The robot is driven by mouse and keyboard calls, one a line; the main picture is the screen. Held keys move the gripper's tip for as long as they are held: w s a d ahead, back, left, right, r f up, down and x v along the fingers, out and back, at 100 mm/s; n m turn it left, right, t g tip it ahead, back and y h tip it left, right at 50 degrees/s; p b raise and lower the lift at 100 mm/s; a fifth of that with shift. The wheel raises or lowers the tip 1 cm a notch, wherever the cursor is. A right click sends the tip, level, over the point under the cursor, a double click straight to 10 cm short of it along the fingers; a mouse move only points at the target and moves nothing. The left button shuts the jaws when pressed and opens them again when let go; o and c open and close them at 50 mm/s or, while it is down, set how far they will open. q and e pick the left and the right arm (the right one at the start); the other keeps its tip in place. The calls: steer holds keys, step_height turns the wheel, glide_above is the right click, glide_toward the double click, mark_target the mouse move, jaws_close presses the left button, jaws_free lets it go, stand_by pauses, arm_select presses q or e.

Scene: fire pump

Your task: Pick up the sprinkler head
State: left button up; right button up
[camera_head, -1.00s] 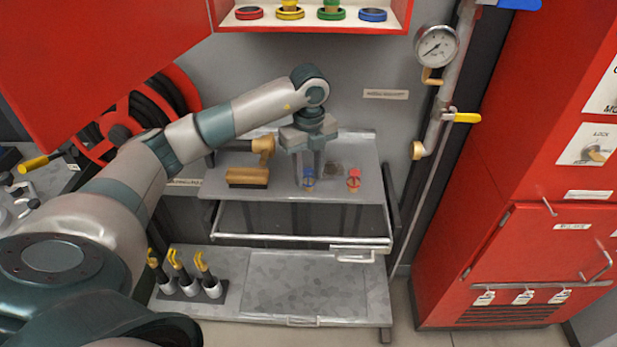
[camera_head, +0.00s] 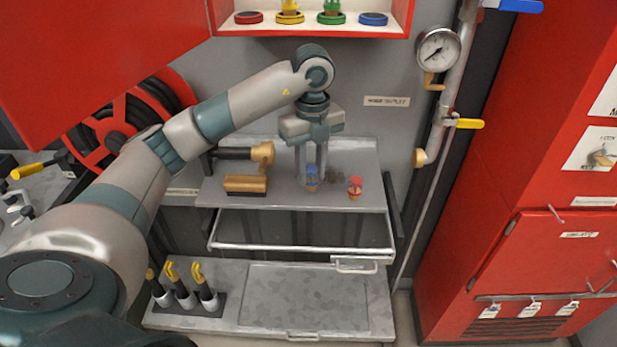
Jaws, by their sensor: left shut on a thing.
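Two small sprinkler heads are on the grey shelf (camera_head: 230,203) of the bench. The blue sprinkler head (camera_head: 312,180) is between the fingertips of my left gripper (camera_head: 312,174). The gripper points straight down and is shut on it. I cannot tell for sure whether the blue head is clear of the shelf. The red sprinkler head (camera_head: 355,187) stands on the shelf just to the right, apart from the gripper. My right gripper is not in view.
An open drawer (camera_head: 300,247) juts out below the shelf. A pipe with a gauge (camera_head: 438,50) and a red cabinet (camera_head: 540,200) stand at right.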

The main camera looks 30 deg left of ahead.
arm_select(q)
steer(key=s+d+r+b, duration=0.1)
steer(key=s+d+r, duration=0.4)
steer(key=s+d, duration=0.1)
steer(key=shift+s+d+r, duration=0.2)
steer(key=shift+r, duration=0.1)
steer(key=shift+f, duration=0.1)
stand_by(0.6)
